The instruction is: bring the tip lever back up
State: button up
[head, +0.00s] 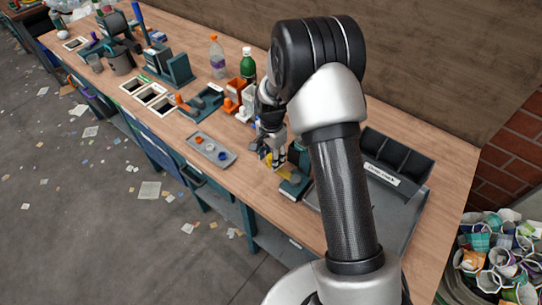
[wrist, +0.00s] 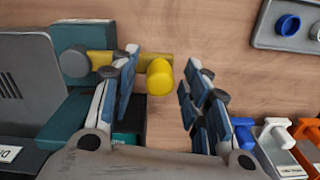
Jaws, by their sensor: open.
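The tip lever is a yellow bar with a rounded yellow knob (wrist: 160,76), joined to a dark teal block (wrist: 72,100) at the left of the wrist view. The bar runs sideways from a round pivot on the block. My gripper (wrist: 162,62) is open, with one finger on each side of the knob; I cannot tell whether either finger touches it. The left finger covers part of the bar. In the head view the yellow lever (head: 284,173) lies low beside the teal block (head: 296,184), partly hidden by my gripper (head: 272,160).
A grey tray with colored caps (head: 212,150) lies left of my gripper. Orange holders (head: 235,93), a green bottle (head: 248,66) and a clear bottle (head: 217,58) stand behind. A dark sectioned bin (head: 398,165) is at right. Bare wood lies in front of the lever.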

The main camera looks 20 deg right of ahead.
notch_tip(320, 180, up, 12)
dwell(0.5)
dwell(0.3)
jog(key=s+a+r+n+t, duration=0.15)
jog(key=s+r+n, duration=0.35)
jog(key=s+r, duration=0.85)
jog(key=s+r+n+t, duration=0.3)
jog(key=s+n, duration=0.4)
jog(key=s, duration=0.9)
jog(key=shift+r+n, duration=0.35)
jog(key=shift+n, duration=0.05)
jog(key=shift+a, duration=0.1)
